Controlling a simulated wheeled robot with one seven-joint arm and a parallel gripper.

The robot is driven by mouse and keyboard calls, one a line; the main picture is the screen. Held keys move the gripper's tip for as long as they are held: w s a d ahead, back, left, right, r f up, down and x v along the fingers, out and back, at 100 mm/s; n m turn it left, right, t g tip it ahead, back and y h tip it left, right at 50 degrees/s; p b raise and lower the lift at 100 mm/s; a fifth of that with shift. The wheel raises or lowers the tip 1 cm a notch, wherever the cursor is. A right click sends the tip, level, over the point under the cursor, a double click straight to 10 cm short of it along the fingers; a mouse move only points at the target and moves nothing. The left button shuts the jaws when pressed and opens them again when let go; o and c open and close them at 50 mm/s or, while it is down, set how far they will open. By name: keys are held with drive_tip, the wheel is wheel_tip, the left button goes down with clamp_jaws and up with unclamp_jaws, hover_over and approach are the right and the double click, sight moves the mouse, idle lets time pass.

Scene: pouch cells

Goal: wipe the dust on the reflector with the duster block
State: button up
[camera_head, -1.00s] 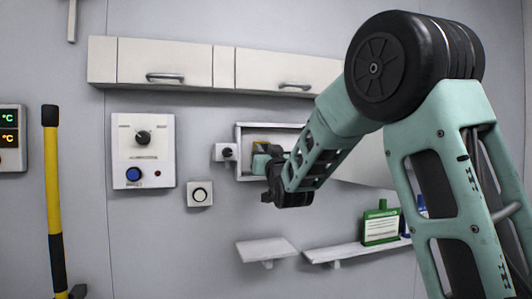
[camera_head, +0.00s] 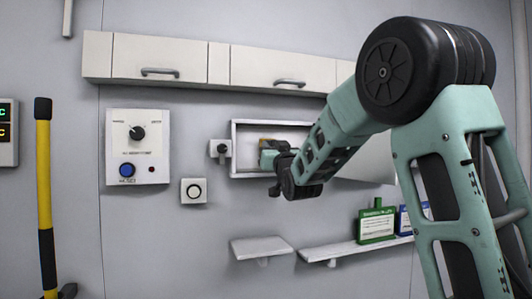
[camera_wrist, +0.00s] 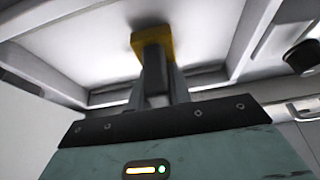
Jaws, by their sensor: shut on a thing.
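The reflector (camera_head: 291,134) is a pale panel inside a shallow white frame on the wall; it also fills the upper part of the wrist view (camera_wrist: 92,52). My gripper (camera_head: 268,155) is in front of its left part. In the wrist view my gripper (camera_wrist: 153,58) is shut on the yellow duster block (camera_wrist: 137,42), which lies at or very near the panel's surface; I cannot tell whether it touches. In the head view only a bit of the duster block (camera_head: 265,141) shows, above my gripper. I cannot make out distinct dust.
Cabinets (camera_head: 190,62) hang above the frame. A small knob box (camera_head: 213,150) is just to its left, with a control panel (camera_head: 138,165) and a round button (camera_head: 194,191) beyond. Below are two shelves (camera_head: 262,247), the right one bearing a green container (camera_head: 377,228) and a blue one.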

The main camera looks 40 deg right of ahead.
drive_tip(key=d+b, duration=0.1)
drive_tip(key=d, duration=0.1)
drive_tip(key=s+d+b, duration=0.1)
drive_tip(key=b, duration=0.1)
drive_tip(key=shift+d, duration=0.35)
drive_tip(key=shift+b, duration=0.3)
drive_tip(key=shift+w+a+b, duration=0.35)
drive_tip(key=shift+a+b, duration=0.05)
drive_tip(key=shift+a, duration=0.8)
drive_tip(key=shift+w+a+b, duration=0.35)
drive_tip(key=shift+w+a, duration=0.05)
drive_tip(key=shift+a, duration=0.85)
drive_tip(key=shift+w+a+b, duration=0.35)
drive_tip(key=shift+a+b, duration=0.05)
drive_tip(key=shift+a, duration=0.8)
drive_tip(key=shift+s+a+b, duration=0.25)
drive_tip(key=shift+s+b, duration=0.15)
drive_tip(key=shift+s, duration=0.55)
drive_tip(key=shift+s+a+b, duration=0.25)
drive_tip(key=shift+s+b, duration=0.1)
drive_tip(key=shift+s, duration=0.65)
drive_tip(key=shift+s+a+b, duration=0.25)
drive_tip(key=shift+s+b, duration=0.15)
drive_tip(key=shift+s, duration=0.55)
